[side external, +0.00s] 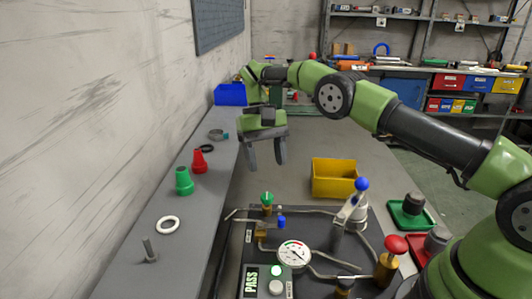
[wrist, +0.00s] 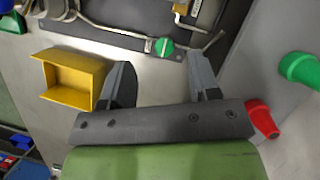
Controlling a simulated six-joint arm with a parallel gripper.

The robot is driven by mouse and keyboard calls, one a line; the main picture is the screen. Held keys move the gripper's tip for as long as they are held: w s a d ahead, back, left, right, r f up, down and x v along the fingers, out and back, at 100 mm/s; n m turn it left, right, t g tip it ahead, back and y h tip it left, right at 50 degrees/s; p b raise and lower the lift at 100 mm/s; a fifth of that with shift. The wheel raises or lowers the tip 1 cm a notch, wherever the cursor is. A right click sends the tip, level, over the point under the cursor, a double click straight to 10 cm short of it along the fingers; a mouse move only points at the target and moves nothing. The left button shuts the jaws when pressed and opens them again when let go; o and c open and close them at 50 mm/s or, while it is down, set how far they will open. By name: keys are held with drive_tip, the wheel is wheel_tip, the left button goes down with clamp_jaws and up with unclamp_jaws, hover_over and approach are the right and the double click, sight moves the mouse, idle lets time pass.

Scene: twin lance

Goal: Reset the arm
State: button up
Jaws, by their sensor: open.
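My gripper (side external: 265,153) hangs with its fingers pointing down above the table, left of the yellow bin in the side external view. Its two fingers are apart with nothing between them. In the wrist view my gripper (wrist: 163,82) also shows spread and empty, with bare grey table below. My green and black arm reaches in from the right.
A yellow bin (side external: 334,178) stands right of my gripper. A dark board (side external: 233,262) with pipes, a gauge (side external: 294,254) and a blue-topped lever (side external: 361,184) lies in front. Red (side external: 199,162) and green (side external: 184,181) cones and a white ring (side external: 168,225) sit on the left ledge.

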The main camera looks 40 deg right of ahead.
drive_tip(key=shift+r, duration=0.75)
drive_tip(key=s+r+n+t, duration=0.1)
drive_tip(key=s+r+t, duration=0.25)
drive_tip(key=r, duration=0.55)
drive_tip(key=s+r+t, duration=0.2)
drive_tip(key=s+r, duration=0.3)
drive_tip(key=r, duration=0.3)
drive_tip(key=s+a+f+t, duration=0.1)
drive_tip(key=s+t, duration=0.5)
drive_tip(key=s, duration=1.1)
drive_tip(key=shift+m, duration=0.3)
drive_tip(key=shift+a, duration=0.1)
